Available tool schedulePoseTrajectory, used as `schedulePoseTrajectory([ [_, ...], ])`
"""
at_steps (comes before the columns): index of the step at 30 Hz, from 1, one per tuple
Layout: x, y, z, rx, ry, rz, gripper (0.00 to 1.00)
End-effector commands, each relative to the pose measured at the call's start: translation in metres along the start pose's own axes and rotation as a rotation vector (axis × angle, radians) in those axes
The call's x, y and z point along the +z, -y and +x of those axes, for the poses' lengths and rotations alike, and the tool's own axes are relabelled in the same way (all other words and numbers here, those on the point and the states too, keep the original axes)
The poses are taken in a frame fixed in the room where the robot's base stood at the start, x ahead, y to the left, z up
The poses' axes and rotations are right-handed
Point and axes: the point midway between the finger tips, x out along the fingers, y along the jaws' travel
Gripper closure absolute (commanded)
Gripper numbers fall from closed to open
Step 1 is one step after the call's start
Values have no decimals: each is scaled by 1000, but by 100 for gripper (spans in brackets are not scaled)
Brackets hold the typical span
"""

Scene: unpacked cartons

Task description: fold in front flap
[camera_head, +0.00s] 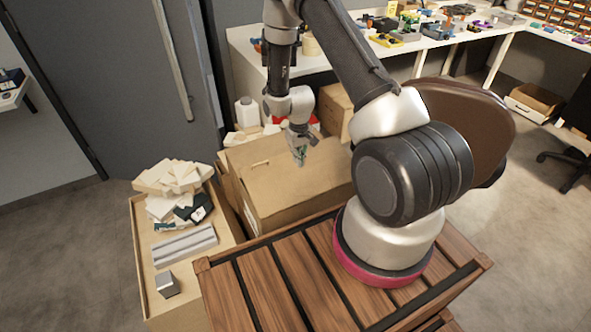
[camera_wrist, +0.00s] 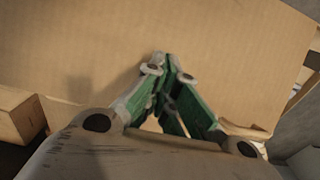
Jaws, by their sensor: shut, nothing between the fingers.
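A brown cardboard carton (camera_head: 262,212) stands at the middle, behind the slatted wooden top. A broad cardboard flap (camera_head: 285,178) of it slopes across its top and hides most of the inside. My gripper (camera_head: 300,158) is over this flap, pointing down, with its fingers together and empty. In the wrist view, my gripper (camera_wrist: 165,62) shows green fingers meeting at their tips in front of a broad cardboard sheet (camera_wrist: 85,45). The tips are close to the sheet; I cannot tell whether they touch it.
A low box (camera_head: 140,255) with white blocks and a metal cube stands at the left. A white bottle (camera_head: 246,112) and another carton (camera_head: 336,108) stand behind. A workbench (camera_head: 310,66) with small parts runs along the back. The slatted wooden top (camera_head: 290,275) is in front.

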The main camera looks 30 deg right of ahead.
Motion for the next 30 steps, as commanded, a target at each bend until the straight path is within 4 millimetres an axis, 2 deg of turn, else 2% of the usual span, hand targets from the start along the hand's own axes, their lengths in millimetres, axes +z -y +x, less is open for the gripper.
schedulePoseTrajectory([
  [11,-20,0,54,0,1,0,100],
  [17,-21,0,38,0,-3,0,100],
  [30,-21,0,-20,0,-3,0,100],
])
